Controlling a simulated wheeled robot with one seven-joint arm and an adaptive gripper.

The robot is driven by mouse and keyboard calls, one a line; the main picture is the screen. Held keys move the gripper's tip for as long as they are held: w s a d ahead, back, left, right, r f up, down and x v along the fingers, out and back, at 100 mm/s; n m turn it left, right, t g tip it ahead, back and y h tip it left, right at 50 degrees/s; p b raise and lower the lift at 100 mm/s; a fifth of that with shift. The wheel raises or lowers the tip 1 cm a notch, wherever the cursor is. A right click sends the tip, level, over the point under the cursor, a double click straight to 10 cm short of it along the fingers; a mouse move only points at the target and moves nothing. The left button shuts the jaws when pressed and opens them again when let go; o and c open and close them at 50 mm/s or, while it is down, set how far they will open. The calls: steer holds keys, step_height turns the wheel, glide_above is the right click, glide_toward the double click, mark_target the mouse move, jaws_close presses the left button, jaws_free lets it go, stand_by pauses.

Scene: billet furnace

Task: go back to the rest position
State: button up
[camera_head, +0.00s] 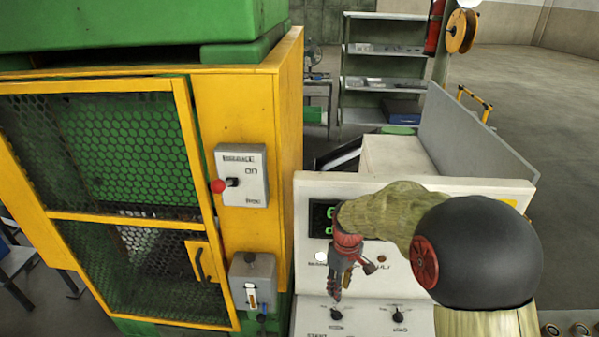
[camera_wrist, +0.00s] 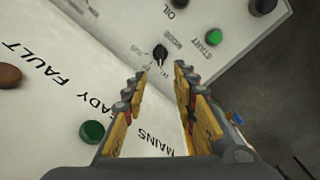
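My gripper (camera_head: 337,290) hangs in front of the white control console (camera_head: 310,255), fingers pointing down toward its sloped panel. In the wrist view its two fingers (camera_wrist: 160,78) are apart with nothing between them. A black mode knob (camera_wrist: 160,53) lies just past the fingertips, apart from them as far as I can tell. The mode knob also shows in the head view (camera_head: 336,314), just below the fingers. My arm hides part of the console's display and labels.
A load knob (camera_head: 398,315) sits right of the mode knob. A green start button (camera_wrist: 213,38) and a green lamp (camera_wrist: 92,132) are close by. The yellow-framed furnace cage (camera_head: 240,110) stands left. A grey panel (camera_head: 470,140) rises behind the console. Open floor lies right.

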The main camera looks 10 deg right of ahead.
steer(key=s+r+m+t+b, duration=0.2)
steer(key=s+r+b, duration=0.3)
steer(key=s, duration=0.7)
steer(key=s+r+m+t+b, duration=0.3)
steer(key=s+r+m+b, duration=0.2)
steer(key=s, duration=0.7)
steer(key=shift+a+r+t+b, duration=0.15)
steer(key=shift+r+t+b, duration=0.15)
steer(key=shift+r+b, duration=0.25)
